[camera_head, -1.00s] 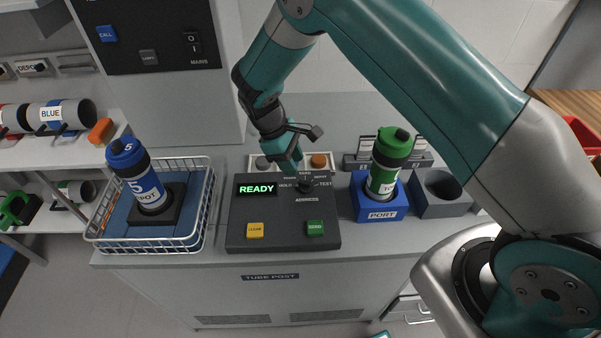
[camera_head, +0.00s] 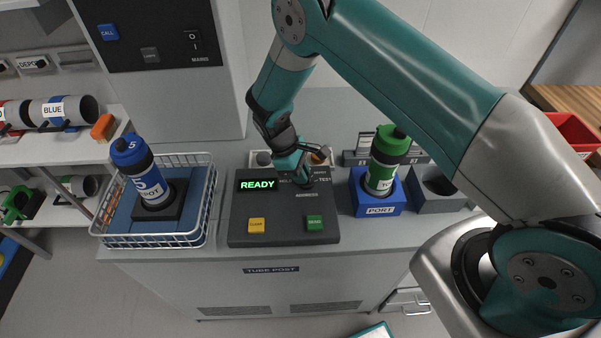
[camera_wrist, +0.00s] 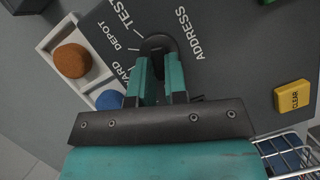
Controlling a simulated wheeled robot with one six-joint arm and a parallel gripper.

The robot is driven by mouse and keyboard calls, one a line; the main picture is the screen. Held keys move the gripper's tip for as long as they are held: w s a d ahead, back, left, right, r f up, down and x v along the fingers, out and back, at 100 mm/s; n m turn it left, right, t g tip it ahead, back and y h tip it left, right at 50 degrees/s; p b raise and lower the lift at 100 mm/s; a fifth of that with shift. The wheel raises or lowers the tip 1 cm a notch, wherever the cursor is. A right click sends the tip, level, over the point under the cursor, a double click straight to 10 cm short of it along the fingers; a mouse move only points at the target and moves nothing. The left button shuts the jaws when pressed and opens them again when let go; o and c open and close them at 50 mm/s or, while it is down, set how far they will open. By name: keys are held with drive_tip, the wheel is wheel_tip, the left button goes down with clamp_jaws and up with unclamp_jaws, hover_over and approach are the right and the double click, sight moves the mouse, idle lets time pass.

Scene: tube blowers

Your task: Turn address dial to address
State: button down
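The address dial (camera_wrist: 158,43) is a round black knob on the dark console (camera_head: 240,222). In the wrist view the labels TEST, DEPOT and one ending in "ARD" lie around its left side, with ADDRESS printed to its right. My gripper (camera_wrist: 158,68) is at the dial, its two teal fingertips overlapping the dial's near edge. A narrow gap shows between the fingers; whether they press on the knob is hidden. In the head view my gripper (camera_head: 305,178) covers most of the dial. The display (camera_head: 257,185) reads READY.
A yellow CLEAR button (camera_head: 257,225) and green SEND button (camera_head: 314,223) sit on the console front. A wire basket (camera_head: 150,240) with a blue-capped carrier (camera_head: 143,172) stands left. A green-capped carrier (camera_head: 386,160) stands in the blue PORT block (camera_head: 380,210) on the right.

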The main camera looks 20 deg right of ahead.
drive_tip(key=shift+f, duration=0.15)
drive_tip(key=m+b, duration=0.2)
drive_tip(key=shift+d+f+m+g+y+b, duration=0.1)
drive_tip(key=shift+d+m+g+y+b, duration=0.1)
drive_tip(key=shift+m+g+y+b, duration=0.15)
drive_tip(key=shift+w+d+m+g+y+b, duration=0.15)
drive_tip(key=shift+m+g+y+b, duration=0.15)
drive_tip(key=shift+m+b, duration=0.55)
drive_tip(key=shift+d+m+g+y+b, duration=0.15)
drive_tip(key=shift+m+y+b, duration=0.25)
drive_tip(key=shift+m, duration=0.8)
drive_tip(key=c, duration=1.1)
unclamp_jaws()
drive_tip(key=shift+c, duration=0.2)
drive_tip(key=shift+a+r, duration=0.1)
drive_tip(key=shift+r, duration=0.1)
